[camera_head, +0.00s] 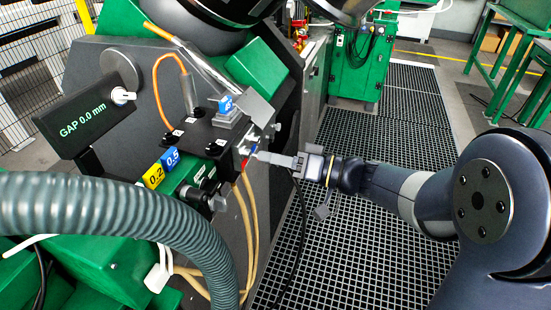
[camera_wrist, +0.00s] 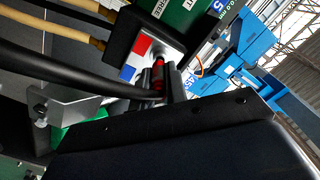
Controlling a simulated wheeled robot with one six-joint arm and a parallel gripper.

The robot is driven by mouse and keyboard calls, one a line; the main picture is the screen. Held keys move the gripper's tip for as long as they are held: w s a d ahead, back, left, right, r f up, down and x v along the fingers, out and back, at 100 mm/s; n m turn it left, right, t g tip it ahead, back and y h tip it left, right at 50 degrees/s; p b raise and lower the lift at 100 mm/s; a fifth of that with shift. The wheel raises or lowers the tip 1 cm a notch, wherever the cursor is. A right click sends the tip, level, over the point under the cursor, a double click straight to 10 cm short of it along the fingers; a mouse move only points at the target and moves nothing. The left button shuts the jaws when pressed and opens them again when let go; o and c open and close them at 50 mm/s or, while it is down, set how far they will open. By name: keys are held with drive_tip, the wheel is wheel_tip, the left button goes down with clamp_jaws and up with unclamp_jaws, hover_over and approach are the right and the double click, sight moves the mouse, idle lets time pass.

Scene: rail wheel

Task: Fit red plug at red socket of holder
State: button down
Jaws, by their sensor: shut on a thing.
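The holder's pale face plate (camera_wrist: 151,57) shows at upper middle in the wrist view, with a red patch and a blue patch beside its sockets. The red plug (camera_wrist: 158,78) is between the dark fingers of my gripper (camera_wrist: 163,82), which is shut on it. The plug is close to the face plate at the red patch; I cannot tell whether it is inside the socket. In the head view, my gripper (camera_head: 262,156) reaches from the right to the holder (camera_head: 243,143). The fingers largely hide the plug and the socket opening.
A black cable (camera_wrist: 60,68) crosses the wrist view to the plug area. Tan hoses (camera_head: 240,220) hang below the holder. A grey corrugated hose (camera_head: 130,210) crosses the lower left. A "GAP 0.0 mm" display (camera_head: 85,115) stands at left. Floor grating (camera_head: 340,240) lies below my arm.

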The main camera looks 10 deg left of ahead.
drive_tip(key=shift+a+b, duration=0.4)
drive_tip(key=shift+a, duration=0.35)
drive_tip(key=c, duration=1.3)
unclamp_jaws()
drive_tip(key=shift+c, duration=0.2)
drive_tip(key=d+b, duration=0.1)
drive_tip(key=d, duration=0.9)
drive_tip(key=shift+s+d+b, duration=0.35)
drive_tip(key=shift+s+d, duration=0.05)
drive_tip(key=shift+a, duration=0.1)
